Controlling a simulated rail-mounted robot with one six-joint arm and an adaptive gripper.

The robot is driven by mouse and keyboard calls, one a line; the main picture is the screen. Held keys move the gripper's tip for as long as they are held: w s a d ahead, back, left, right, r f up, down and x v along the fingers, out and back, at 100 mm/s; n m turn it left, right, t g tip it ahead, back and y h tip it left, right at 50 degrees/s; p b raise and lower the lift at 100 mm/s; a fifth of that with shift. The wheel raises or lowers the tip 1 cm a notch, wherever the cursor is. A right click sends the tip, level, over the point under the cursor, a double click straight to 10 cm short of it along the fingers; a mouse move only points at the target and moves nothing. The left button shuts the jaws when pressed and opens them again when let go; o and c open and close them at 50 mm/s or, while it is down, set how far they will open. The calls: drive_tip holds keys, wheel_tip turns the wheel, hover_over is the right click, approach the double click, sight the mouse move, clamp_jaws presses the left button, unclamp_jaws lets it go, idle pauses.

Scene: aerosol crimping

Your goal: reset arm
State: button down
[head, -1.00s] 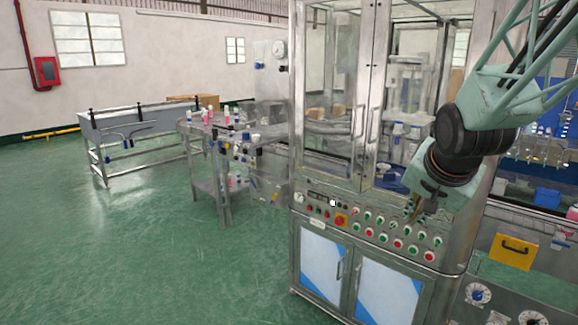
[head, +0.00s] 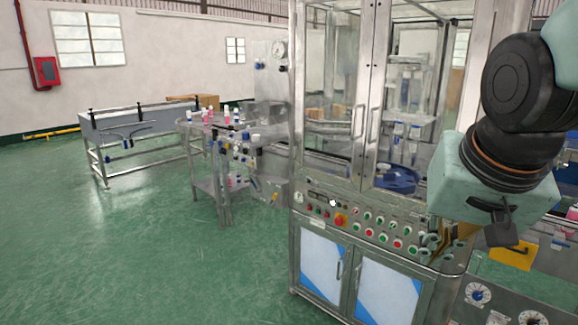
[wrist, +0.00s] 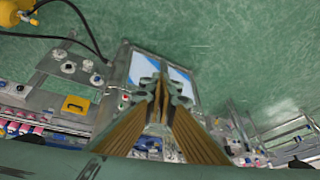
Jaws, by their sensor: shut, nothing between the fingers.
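My gripper (head: 440,246) hangs at the right in the head view, in front of the right end of the machine's button panel (head: 345,220). In the wrist view, my gripper (wrist: 160,85) shows as two long golden-brown fingers that meet near their tips. It is shut and holds nothing. The steel crimping machine (head: 296,180) with glass doors stands behind it. My wrist covers part of the machine's right side in the head view.
A round steel table (head: 190,127) with pink and white cans stands left of the machine. A long steel bench (head: 98,122) is farther left. A yellow box (head: 512,256) sits at the right. The green floor (head: 130,235) at front left is clear.

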drive_tip(key=s+a+n, duration=0.2)
drive_tip(key=s, duration=0.7)
drive_tip(key=s+a+n+g, duration=0.1)
drive_tip(key=s+a+n, duration=0.1)
drive_tip(key=s, duration=0.7)
drive_tip(key=shift+g+y, duration=0.3)
drive_tip(key=shift+y, duration=0.1)
idle(0.8)
